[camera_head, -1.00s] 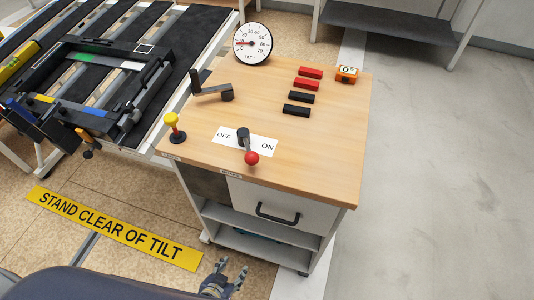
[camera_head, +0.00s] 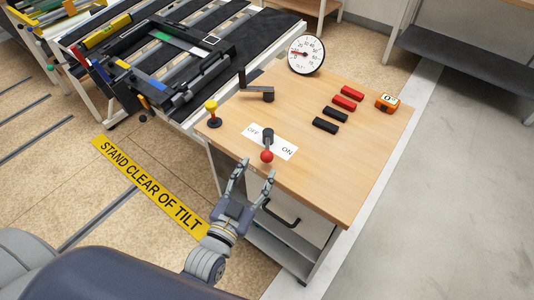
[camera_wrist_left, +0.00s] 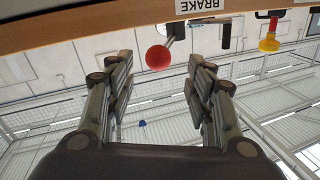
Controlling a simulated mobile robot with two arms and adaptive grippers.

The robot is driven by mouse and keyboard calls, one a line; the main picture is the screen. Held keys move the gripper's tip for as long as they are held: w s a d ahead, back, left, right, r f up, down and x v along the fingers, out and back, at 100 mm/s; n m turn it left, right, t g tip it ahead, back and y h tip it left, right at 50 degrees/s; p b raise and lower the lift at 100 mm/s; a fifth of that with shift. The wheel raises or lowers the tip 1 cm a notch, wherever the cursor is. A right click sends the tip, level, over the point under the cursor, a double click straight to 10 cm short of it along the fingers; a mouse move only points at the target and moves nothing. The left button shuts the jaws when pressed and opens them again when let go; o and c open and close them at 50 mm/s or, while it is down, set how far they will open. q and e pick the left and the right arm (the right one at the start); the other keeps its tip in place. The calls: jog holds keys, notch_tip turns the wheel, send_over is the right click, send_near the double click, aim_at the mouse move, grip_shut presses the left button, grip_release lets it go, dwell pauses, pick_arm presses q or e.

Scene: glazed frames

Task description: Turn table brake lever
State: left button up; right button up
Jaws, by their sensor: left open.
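The brake lever has a black pivot (camera_head: 268,134) and a red ball knob (camera_head: 267,156). It stands on a white OFF/ON plate (camera_head: 284,149) near the front edge of the wooden console top, its knob toward that edge. My left gripper (camera_head: 254,170) is open and empty just in front of that edge, fingers pointing at the knob. In the left wrist view the red knob (camera_wrist_left: 158,57) shows between the spread fingertips (camera_wrist_left: 161,68), with no visible contact. A BRAKE label (camera_wrist_left: 200,5) is beside it. My right gripper is out of view.
The console top (camera_head: 310,165) also carries a yellow knob (camera_head: 211,110), a crank (camera_head: 258,92), a dial gauge (camera_head: 305,55), red and black blocks and an orange display (camera_head: 387,102). A tilt table (camera_head: 170,65) stands behind left. Floor at right is clear.

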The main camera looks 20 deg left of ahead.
aim_at(264, 161)
pick_arm(q)
jog(key=w, duration=0.4)
jog(key=w+d+p, duration=0.1)
jog(key=w, duration=0.2)
jog(key=shift+c, duration=0.6)
grip_shut()
